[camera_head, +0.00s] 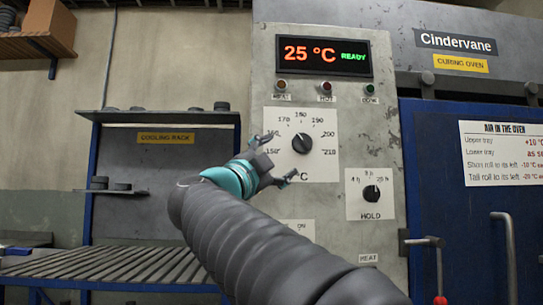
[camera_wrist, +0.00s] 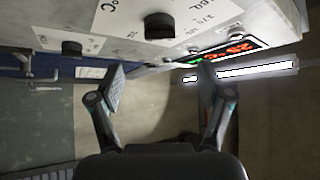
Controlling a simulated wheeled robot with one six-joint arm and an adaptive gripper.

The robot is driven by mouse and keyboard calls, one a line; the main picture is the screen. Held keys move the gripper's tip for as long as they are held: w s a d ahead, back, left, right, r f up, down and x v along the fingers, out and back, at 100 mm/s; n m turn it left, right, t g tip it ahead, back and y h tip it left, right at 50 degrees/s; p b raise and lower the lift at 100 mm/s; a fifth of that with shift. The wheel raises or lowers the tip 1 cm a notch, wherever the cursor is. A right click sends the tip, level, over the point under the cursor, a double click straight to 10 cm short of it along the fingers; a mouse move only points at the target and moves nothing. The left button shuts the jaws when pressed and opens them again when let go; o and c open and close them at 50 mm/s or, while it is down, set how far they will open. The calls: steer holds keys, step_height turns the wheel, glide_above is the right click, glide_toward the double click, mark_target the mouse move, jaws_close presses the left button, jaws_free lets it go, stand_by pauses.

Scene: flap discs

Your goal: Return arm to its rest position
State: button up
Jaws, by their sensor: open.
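My gripper (camera_head: 277,162) is at the end of my dark, sleeved arm, raised in front of the oven's control panel in the head view. Its two fingers are spread apart, and nothing is between them. It is left of the temperature dial (camera_head: 302,143), overlapping the edge of the dial's white plate; I cannot tell whether it touches the panel. In the wrist view the open gripper (camera_wrist: 161,82) shows from behind, with the black dial (camera_wrist: 159,26) beyond and above its fingers. The display (camera_head: 323,55) reads 25 °C and READY.
The hold dial (camera_head: 371,193) is on the panel's lower right. The blue oven door (camera_head: 465,220) with its handle (camera_head: 505,250) is at the right. A cooling rack (camera_head: 160,200) with a slatted shelf stands at the left. A red-knobbed lever (camera_head: 438,270) is low right.

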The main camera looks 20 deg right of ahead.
stand_by(0.4)
steer(key=w+a+f+n+t+y, duration=0.5)
steer(key=w+a+n+t+y, duration=0.4)
steer(key=a+n+y, duration=0.45)
steer(key=s+a+f+n+g+y, duration=0.1)
steer(key=a+f+n+g+y, duration=0.3)
steer(key=f, duration=0.5)
steer(key=s+a+f+n+g+y, duration=0.1)
steer(key=a+f+n+g+y, duration=0.2)
steer(key=f+y, duration=0.45)
steer(key=s+d+f+n+g+h, duration=0.1)
steer(key=s+f+n+g, duration=0.15)
steer(key=s+f, duration=0.55)
steer(key=s+d+f+n+g+h, duration=0.1)
steer(key=s+d+f+g+h, duration=0.2)
steer(key=f, duration=0.9)
steer(key=s+d+f+g, duration=0.1)
steer(key=s+d+f, duration=0.2)
steer(key=s, duration=0.3)
steer(key=s+d+f+g+h, duration=0.1)
steer(key=s+d+f, duration=0.2)
steer(key=s+f, duration=0.2)
steer(key=s+d+f+g+h, duration=0.1)
steer(key=s+d+f+g, duration=0.1)
steer(key=s, duration=0.5)
step_height(320, 180, down, 3)
steer(key=shift+s+d+r, duration=0.15)
steer(key=shift+s+d, duration=0.15)
steer(key=shift+d, duration=0.3)
